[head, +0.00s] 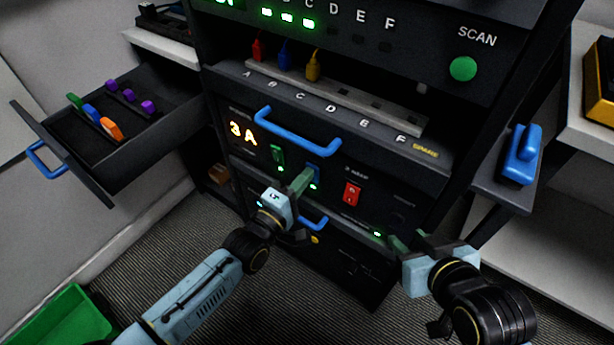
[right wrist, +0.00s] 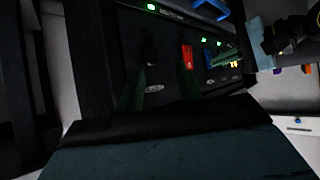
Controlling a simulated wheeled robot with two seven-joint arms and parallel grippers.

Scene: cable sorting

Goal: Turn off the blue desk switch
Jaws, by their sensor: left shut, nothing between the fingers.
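The blue switch (head: 313,172) is on the front panel of the dark rack, between a green switch (head: 277,157) and a red switch (head: 352,193). A green light glows just below the blue switch. My left gripper (head: 303,180) is shut and empty, its fingertips at the blue switch and partly covering it; I cannot tell whether they touch. The blue switch also shows in the right wrist view (right wrist: 209,58), with the left fingers beside it. My right gripper (head: 409,240) is open and empty, low before the panel's right side; its spread fingers show in the right wrist view (right wrist: 160,90).
A blue drawer handle (head: 298,135) juts out above the switches. An open drawer (head: 75,150) with coloured pieces sticks out at the left. A blue lever block (head: 522,155) stands on a ledge at the right. A green bin (head: 65,315) is at bottom left.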

